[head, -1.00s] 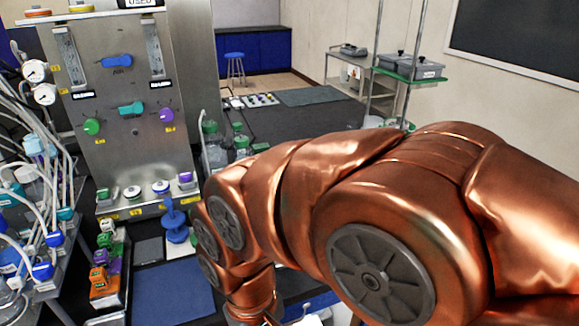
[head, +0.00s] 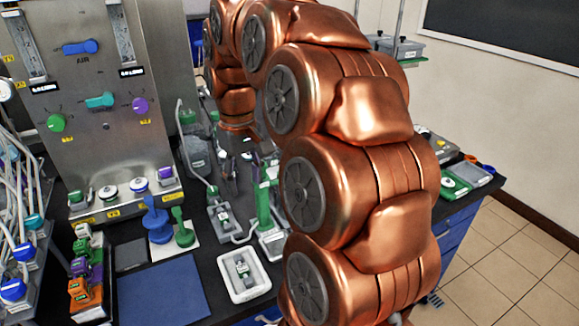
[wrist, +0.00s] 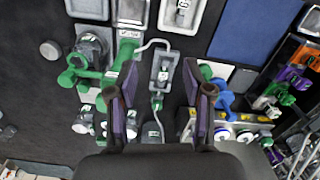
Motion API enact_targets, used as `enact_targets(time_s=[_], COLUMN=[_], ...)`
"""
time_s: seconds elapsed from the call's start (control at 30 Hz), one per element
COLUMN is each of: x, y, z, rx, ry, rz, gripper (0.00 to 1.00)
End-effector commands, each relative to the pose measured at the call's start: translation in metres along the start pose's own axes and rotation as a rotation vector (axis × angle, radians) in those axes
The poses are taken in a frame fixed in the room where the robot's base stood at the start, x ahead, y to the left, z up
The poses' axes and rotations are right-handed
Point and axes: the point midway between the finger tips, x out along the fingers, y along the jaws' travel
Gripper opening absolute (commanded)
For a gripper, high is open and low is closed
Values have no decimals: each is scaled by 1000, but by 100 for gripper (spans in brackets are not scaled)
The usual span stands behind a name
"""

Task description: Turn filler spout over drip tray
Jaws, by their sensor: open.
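A green upright fitting (head: 264,207), which looks like the filler, stands on the dark bench beside my arm. In the wrist view the green fitting (wrist: 124,62) lies near my left finger, with a green piece reaching left from it. I cannot tell where its spout points. A pale tray (head: 277,246) sits at its foot, partly hidden by my arm; I cannot tell if this is the drip tray. My gripper (wrist: 162,100) is open and empty above the bench, pointing down. In the head view my arm hides it.
A white tray (head: 245,294) with a small item and a grey tray (head: 214,228) lie to the left of the filler. A blue mat (head: 162,293), blue and green stands (head: 157,222), and a steel control panel (head: 90,150) are further left. Glass bottles stand behind.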

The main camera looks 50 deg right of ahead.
Motion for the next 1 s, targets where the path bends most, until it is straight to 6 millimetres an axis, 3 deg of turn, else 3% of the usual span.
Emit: enact_targets(time_s=[0.03,0.2,0.43,0.6,1.0], x=[-2,-13,-18,-19,7], y=[19,79,141,159,160], z=[-13,-37,-47,-48,-48], rx=[28,102,185,211,211], ry=[9,29,41,43,40], rz=[-2,2,6,10,8], gripper=[51,51,51,51,51])
